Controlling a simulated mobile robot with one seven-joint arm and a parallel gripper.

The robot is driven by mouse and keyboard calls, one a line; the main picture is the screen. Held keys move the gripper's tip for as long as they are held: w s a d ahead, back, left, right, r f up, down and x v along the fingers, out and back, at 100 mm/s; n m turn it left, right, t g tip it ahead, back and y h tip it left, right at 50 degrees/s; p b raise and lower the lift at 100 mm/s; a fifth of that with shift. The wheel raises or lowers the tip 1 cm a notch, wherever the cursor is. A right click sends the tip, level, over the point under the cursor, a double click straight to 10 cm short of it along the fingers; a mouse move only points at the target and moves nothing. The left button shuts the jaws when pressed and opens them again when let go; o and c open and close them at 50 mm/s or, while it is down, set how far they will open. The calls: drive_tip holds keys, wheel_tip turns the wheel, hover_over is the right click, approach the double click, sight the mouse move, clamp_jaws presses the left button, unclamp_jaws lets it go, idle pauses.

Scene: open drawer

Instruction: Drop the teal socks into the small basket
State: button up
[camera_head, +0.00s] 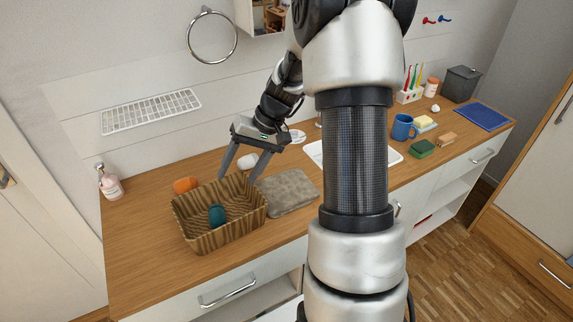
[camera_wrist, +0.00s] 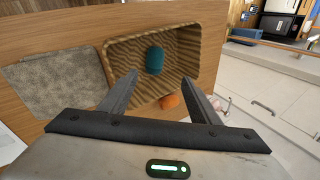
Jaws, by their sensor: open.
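The teal socks (camera_head: 217,214) are a small rolled bundle lying inside the basket (camera_head: 233,241), which is brown, striped and open-topped on the wooden counter. In the wrist view the socks (camera_wrist: 154,60) rest on the bottom of the basket (camera_wrist: 188,37), apart from the fingers. My gripper (camera_head: 236,180) is open and empty, above the back side of the basket. In the wrist view my gripper's fingers (camera_wrist: 163,86) are spread wide with nothing between them.
A soap bottle (camera_head: 109,183) stands at the left. A blue mug (camera_head: 403,127) and sponges are beyond my arm. The counter left of the basket is clear.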

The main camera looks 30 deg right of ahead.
drive_tip(key=v, duration=0.9)
drive_tip(key=shift+r, duration=0.15)
drive_tip(key=shift+d, duration=0.1)
